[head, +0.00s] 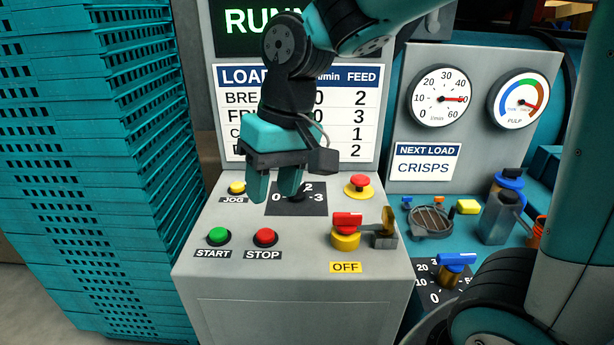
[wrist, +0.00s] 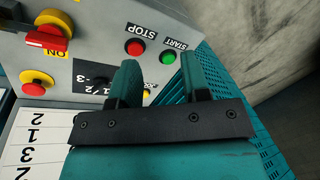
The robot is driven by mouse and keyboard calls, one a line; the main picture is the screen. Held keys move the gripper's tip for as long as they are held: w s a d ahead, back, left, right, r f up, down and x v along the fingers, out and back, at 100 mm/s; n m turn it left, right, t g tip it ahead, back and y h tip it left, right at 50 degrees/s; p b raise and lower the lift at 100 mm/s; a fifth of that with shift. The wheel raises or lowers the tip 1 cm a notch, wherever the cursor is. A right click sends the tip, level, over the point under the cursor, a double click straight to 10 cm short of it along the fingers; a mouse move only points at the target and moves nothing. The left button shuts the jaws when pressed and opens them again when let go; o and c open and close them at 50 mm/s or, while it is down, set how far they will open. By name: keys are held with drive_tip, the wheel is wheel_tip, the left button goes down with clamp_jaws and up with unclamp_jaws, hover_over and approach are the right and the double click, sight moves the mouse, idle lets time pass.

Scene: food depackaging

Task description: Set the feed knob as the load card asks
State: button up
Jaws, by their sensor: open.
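The feed knob's dark dial plate (head: 312,207) is on the sloping console top, with 0, 2 and 3 readable. My gripper (head: 274,194) is open and empty over the plate's left part, fingers pointing down. The knob is mostly hidden, so its setting cannot be read. The plate also shows left of the fingers in the wrist view (wrist: 82,75). The load card (head: 357,105) stands behind, partly covered by my arm. Its FEED column reads 2, 3, 1, 2; the row starting with C reads 1. The NEXT LOAD sign (head: 423,164) says CRISPS.
Near the plate are the yellow JOG button (head: 237,188), a red mushroom button (head: 359,185), green START (head: 218,236), red STOP (head: 265,237) and a red-handled switch (head: 346,225). Teal crates (head: 115,150) stack at left. Gauges and bottles stand at right.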

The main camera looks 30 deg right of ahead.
drive_tip(key=w+d+m+h+p, duration=0.3)
drive_tip(key=w+d+m, duration=1.2)
drive_tip(key=w, duration=0.5)
drive_tip(key=shift+n+g, duration=0.3)
drive_tip(key=shift+n, duration=0.3)
drive_tip(key=f, duration=0.5)
drive_tip(key=f+p, duration=0.1)
drive_tip(key=f, duration=0.5)
drive_tip(key=d+f+p, duration=0.1)
drive_tip(key=f, duration=0.5)
drive_tip(key=shift+w+f, duration=0.1)
drive_tip(key=shift+w, duration=0.05)
drive_tip(key=shift+c, duration=0.4)
clamp_jaws()
